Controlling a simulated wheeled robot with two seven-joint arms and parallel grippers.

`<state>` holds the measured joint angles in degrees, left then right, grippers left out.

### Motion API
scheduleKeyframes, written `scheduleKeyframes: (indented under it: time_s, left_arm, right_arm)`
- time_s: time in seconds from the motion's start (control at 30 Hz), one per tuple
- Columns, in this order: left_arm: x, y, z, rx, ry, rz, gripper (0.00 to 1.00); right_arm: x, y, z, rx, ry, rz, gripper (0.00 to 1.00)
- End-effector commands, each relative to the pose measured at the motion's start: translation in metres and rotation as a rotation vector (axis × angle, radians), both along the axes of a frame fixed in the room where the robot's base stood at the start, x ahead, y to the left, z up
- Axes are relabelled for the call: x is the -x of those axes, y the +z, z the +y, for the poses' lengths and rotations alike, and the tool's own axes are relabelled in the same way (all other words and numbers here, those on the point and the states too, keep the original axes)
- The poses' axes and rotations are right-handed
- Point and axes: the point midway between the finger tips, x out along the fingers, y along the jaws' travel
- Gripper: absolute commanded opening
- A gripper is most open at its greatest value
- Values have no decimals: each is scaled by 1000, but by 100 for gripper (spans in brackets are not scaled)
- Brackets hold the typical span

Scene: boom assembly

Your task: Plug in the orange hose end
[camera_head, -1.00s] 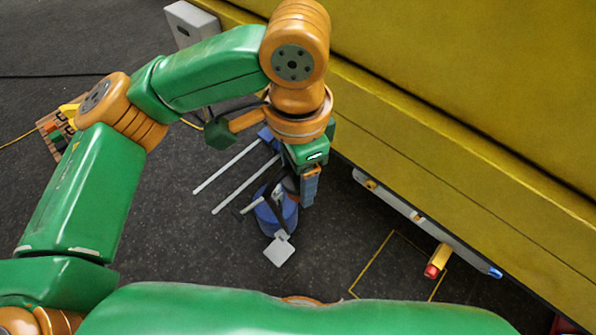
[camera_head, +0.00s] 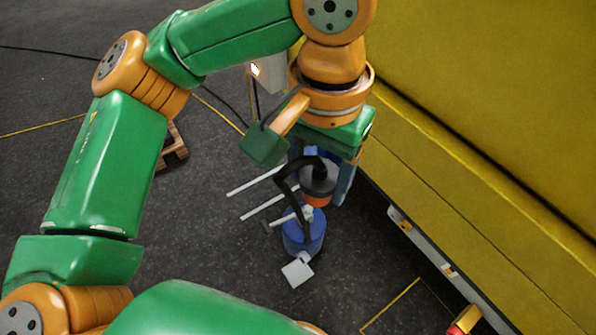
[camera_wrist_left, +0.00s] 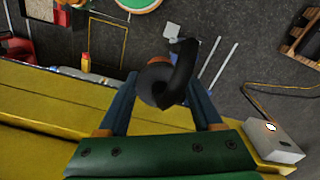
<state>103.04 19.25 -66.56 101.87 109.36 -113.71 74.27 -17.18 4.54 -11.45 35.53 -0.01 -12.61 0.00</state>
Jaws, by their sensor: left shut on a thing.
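My left gripper (camera_head: 322,178) is shut on a dark, round hose end (camera_head: 320,172) with an orange band at its lower side. A black hose loops from it down toward a blue drum (camera_head: 303,236) on the floor. In the left wrist view the hose end (camera_wrist_left: 157,85) sits between the two blue-grey fingers of the left gripper (camera_wrist_left: 158,92). It is held in the air beside the yellow boom (camera_head: 480,170), apart from the fittings along the boom's lower edge. My right gripper is in neither view.
A pale rail (camera_head: 432,254) with small fittings runs under the boom. A yellow stub with a red tip (camera_head: 464,321) juts from it. White rods (camera_head: 262,206) lie by the drum. A grey box and a wooden pallet (camera_head: 174,150) stand farther back. Dark floor around is mostly clear.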

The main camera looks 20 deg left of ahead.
Motion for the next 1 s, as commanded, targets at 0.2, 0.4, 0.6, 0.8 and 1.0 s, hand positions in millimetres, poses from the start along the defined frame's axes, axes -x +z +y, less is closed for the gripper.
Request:
scheduleKeyframes:
  time_s: [0.2,0.4,0.6,0.8,1.0]
  left_arm:
    - [-12,0,-42,0,200,1,17]
    - [-17,0,-54,0,265,0,17]
    - [-17,0,-53,0,265,0,17]
    - [-17,0,-52,0,265,0,17]
    - [-31,-14,-7,6,276,-22,17]
  right_arm:
    - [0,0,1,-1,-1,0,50]
    - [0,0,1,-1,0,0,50]
    - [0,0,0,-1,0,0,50]
    - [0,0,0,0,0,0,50]
    - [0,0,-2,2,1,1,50]
